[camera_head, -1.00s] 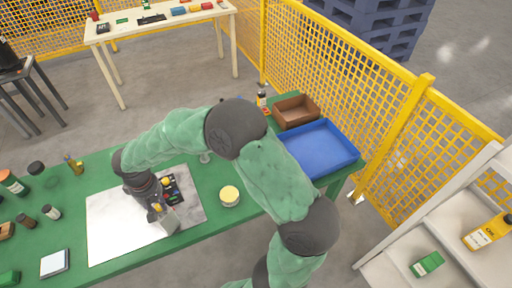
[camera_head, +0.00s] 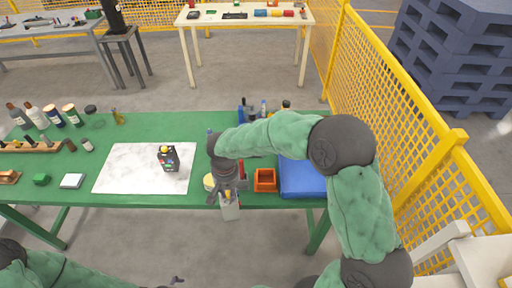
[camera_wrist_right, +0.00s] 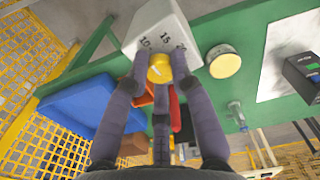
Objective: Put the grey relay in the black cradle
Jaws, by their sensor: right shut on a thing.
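The grey relay (camera_head: 230,209) is a pale box with a yellow knob and dial numbers, clear in the right wrist view (camera_wrist_right: 159,26). My right gripper (camera_head: 228,188) is shut on its yellow knob (camera_wrist_right: 159,68). It holds the relay by the green table's front edge, right of the pale slab. A black unit with coloured parts (camera_head: 168,160), apparently the cradle, stands on the slab, left of the relay and apart from it. It shows at the right of the wrist view (camera_wrist_right: 302,76). A small dark tip of my left gripper (camera_head: 176,281) shows at the bottom; its jaws are unclear.
A round yellow-topped tin (camera_head: 209,182) sits just left of my right gripper. An orange bin (camera_head: 265,180) and a blue tray (camera_head: 303,180) are to its right. Bottles crowd the table's left end. The pale slab (camera_head: 122,172) has free room left of the black unit.

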